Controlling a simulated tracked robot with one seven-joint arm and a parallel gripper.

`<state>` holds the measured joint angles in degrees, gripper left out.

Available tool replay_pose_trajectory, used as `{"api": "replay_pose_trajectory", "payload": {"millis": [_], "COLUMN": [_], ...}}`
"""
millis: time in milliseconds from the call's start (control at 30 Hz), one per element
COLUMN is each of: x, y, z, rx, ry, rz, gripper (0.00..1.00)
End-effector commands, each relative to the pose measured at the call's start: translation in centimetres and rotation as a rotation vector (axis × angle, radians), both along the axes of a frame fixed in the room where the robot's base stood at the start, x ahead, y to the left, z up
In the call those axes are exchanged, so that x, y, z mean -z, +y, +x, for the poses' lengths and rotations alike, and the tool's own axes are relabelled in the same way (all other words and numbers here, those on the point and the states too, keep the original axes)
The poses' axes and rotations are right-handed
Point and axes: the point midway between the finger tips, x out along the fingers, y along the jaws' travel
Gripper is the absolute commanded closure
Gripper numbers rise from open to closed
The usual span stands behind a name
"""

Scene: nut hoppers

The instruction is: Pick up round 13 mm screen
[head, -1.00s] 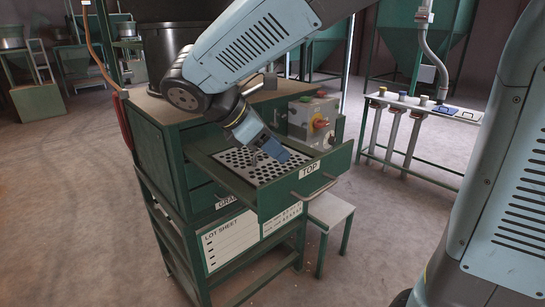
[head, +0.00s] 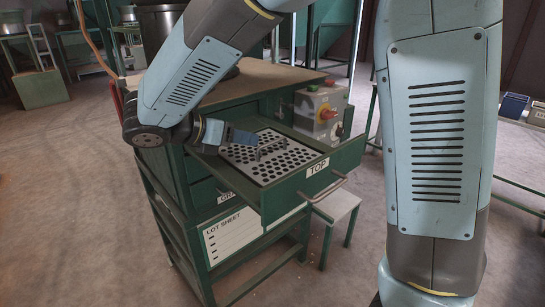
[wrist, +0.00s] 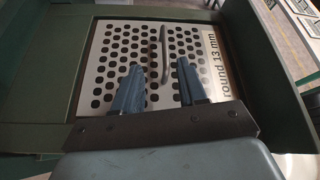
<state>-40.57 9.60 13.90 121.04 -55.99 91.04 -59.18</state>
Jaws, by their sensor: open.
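The round 13 mm screen (head: 270,160) is a light metal plate with rows of round holes and a raised bar handle (head: 272,146). It lies in the open drawer (head: 316,184) labelled TOP. In the wrist view the screen (wrist: 112,62) shows its "round 13 mm" label along the right edge, and the handle (wrist: 165,55) stands near its middle. My gripper (wrist: 158,72) is open and empty, its two blue fingers pointing over the screen towards the handle. The handle's near end appears between the fingertips. In the head view my gripper (head: 255,138) is at the drawer's left side.
A grey control box (head: 322,110) with a red knob stands behind the drawer's right side. The green cabinet (head: 180,195) carries a lot sheet (head: 232,235) below the drawer. A small stool (head: 338,207) stands beneath at the right.

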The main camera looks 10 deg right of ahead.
Motion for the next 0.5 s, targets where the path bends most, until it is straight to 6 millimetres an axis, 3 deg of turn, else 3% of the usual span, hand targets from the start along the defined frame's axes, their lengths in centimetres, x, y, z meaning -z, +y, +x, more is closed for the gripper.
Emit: {"api": "replay_pose_trajectory", "payload": {"millis": [500], "x": [1.6], "y": [-3.6], "z": [1.4], "rx": [0.006], "ry": [0.001], "rz": [-0.002], "gripper": [0.58]}}
